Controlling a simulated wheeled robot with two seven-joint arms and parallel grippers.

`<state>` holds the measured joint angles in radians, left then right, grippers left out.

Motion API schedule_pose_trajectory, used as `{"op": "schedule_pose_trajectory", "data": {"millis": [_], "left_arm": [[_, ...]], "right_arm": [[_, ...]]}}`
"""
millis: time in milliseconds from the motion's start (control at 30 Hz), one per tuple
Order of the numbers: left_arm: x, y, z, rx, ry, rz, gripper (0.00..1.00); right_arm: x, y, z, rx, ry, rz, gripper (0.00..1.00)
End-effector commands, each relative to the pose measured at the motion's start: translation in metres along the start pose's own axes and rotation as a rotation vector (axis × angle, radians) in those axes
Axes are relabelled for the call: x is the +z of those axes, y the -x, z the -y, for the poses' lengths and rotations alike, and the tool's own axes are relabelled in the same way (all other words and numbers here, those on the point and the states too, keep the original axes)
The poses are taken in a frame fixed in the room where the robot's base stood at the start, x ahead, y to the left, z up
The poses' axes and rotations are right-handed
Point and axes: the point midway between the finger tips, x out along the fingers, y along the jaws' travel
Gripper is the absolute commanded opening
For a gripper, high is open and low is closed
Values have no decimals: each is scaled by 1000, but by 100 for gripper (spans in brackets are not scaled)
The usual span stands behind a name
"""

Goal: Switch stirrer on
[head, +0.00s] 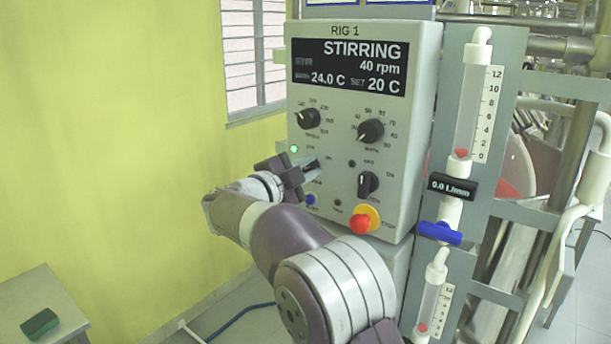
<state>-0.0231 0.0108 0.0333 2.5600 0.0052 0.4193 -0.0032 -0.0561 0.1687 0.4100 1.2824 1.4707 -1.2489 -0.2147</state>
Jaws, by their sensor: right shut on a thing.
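The grey control box "RIG 1" (365,130) faces me in the middle of the head view. A small lamp (294,149) at the panel's left edge glows green. My right gripper (310,168) is at the panel's lower left, just below this lamp. It is shut on a small dark switch (312,164), mostly hidden by the fingers; its exact position is hard to tell. My left gripper is not in view.
Nearby on the panel are two upper knobs (371,131), a lower black knob (368,184), a blue button (310,199) and a red stop button (361,223). A flowmeter (474,100) with a blue valve (439,233) stands to the right. A yellow wall is left.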

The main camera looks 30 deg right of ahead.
Motion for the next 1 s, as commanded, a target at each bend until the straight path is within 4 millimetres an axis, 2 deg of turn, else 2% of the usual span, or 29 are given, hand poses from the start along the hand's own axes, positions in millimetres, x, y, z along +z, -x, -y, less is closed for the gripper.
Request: {"op": "schedule_pose_trajectory", "data": {"millis": [467, 500, 567, 867, 1000], "left_arm": [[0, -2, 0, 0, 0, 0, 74], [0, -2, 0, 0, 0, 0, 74], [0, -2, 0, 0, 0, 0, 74], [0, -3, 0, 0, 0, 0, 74], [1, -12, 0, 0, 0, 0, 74]], "right_arm": [[-1, 0, 0, 0, -16, -1, 0], [-1, 0, 0, 0, -16, -1, 25], [-1, 0, 0, 0, -15, -1, 44], [0, 2, 0, 0, -14, 0, 44], [2, 22, -2, -2, -15, 3, 44]]}}
